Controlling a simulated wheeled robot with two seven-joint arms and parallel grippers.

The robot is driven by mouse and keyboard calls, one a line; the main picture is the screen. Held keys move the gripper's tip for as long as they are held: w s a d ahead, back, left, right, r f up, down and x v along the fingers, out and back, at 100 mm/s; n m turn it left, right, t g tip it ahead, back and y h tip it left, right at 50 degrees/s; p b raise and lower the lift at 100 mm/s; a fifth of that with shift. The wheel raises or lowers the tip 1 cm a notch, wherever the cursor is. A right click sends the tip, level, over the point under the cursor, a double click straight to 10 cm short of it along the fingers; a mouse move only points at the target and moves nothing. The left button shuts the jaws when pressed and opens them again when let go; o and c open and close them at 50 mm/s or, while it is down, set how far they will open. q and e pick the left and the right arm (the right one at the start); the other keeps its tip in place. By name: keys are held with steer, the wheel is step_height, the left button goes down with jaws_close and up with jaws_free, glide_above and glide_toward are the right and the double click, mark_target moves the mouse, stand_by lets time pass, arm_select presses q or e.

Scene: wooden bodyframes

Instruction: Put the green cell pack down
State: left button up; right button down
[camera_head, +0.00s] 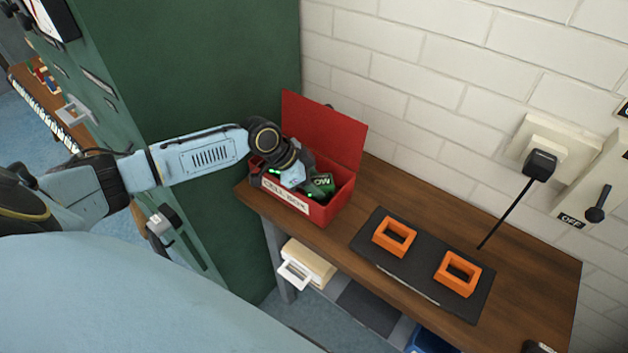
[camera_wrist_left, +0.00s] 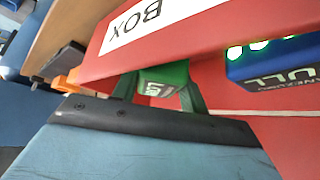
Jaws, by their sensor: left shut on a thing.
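The green cell pack (camera_head: 322,185) is inside the open red cell box (camera_head: 333,204), near its right end. My left gripper (camera_head: 306,180) reaches down into the box from the left. In the left wrist view the gripper (camera_wrist_left: 159,92) is shut on the green cell pack (camera_wrist_left: 163,76), with one finger on each side. Red walls of the box (camera_wrist_left: 215,30) surround it there. The pack's underside is hidden, so I cannot tell whether it touches the box floor. My right gripper is not in view.
A blue pack (camera_wrist_left: 275,66) with green lights sits in the box beside the green one. The box lid (camera_head: 323,130) stands open at the back. Right of the box, two orange frames (camera_head: 394,236) sit on a black mat (camera_head: 424,270) on the wooden table (camera_head: 535,262).

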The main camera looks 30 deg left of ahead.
arm_select(q)
steer(key=o, duration=0.8)
steer(key=v, duration=1.2)
